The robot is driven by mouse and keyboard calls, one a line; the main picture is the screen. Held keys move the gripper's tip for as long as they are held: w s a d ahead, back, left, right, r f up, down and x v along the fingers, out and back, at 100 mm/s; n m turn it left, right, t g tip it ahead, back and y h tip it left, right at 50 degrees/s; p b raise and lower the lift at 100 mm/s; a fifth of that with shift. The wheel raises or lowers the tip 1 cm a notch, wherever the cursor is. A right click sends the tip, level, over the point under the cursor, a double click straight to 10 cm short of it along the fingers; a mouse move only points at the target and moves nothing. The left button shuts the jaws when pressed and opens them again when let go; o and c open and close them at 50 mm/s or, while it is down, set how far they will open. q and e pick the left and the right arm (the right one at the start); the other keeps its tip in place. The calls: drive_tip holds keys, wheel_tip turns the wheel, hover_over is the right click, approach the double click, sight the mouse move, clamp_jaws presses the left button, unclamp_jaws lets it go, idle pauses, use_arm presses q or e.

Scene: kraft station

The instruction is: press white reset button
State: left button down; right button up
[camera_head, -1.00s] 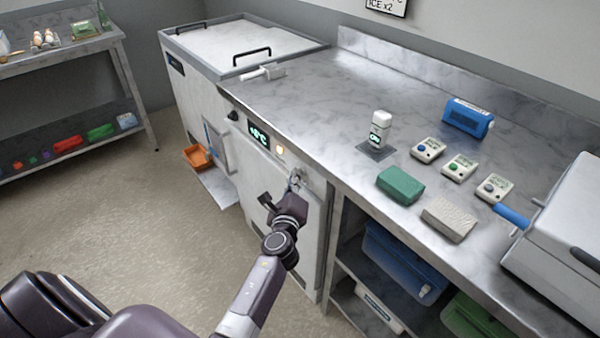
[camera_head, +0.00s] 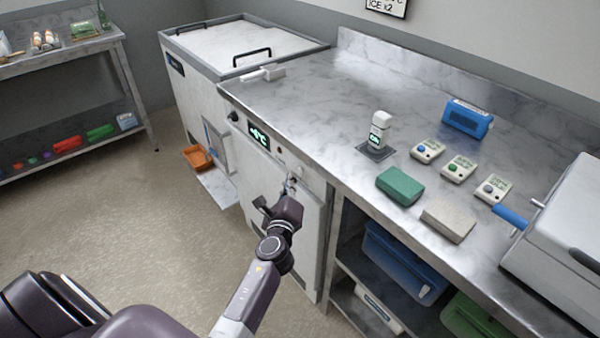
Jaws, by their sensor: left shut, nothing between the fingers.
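The front panel (camera_head: 305,172) of the cabinet under the counter carries a green-lit display (camera_head: 258,135), a dark knob (camera_head: 232,116) and a small unlit round lamp (camera_head: 279,150). My left gripper (camera_head: 290,186) is shut with nothing in it, its fingertips at the panel below and right of the lamp. The white reset button cannot be made out clearly; the fingers may cover it, and I cannot tell whether they touch it. My right gripper is not in view.
The counter holds a white bottle (camera_head: 379,131), a green block (camera_head: 399,186), a beige block (camera_head: 448,221), a blue box (camera_head: 468,117) and small button boxes (camera_head: 458,167). An orange tray (camera_head: 198,157) sits low at the left. Floor (camera_head: 150,220) beside the cabinet is clear.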

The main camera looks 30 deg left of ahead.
use_arm(q)
drive_tip(key=shift+s+a+p, duration=0.1)
drive_tip(key=shift+s+a, duration=0.25)
drive_tip(key=shift+s, duration=0.4)
drive_tip(key=shift+s+a+p, duration=0.1)
drive_tip(key=shift+s+a, duration=0.2)
drive_tip(key=shift+s, duration=0.5)
drive_tip(key=shift+s+a+p, duration=0.1)
drive_tip(key=shift+s+a, duration=0.25)
drive_tip(key=shift+s, duration=0.4)
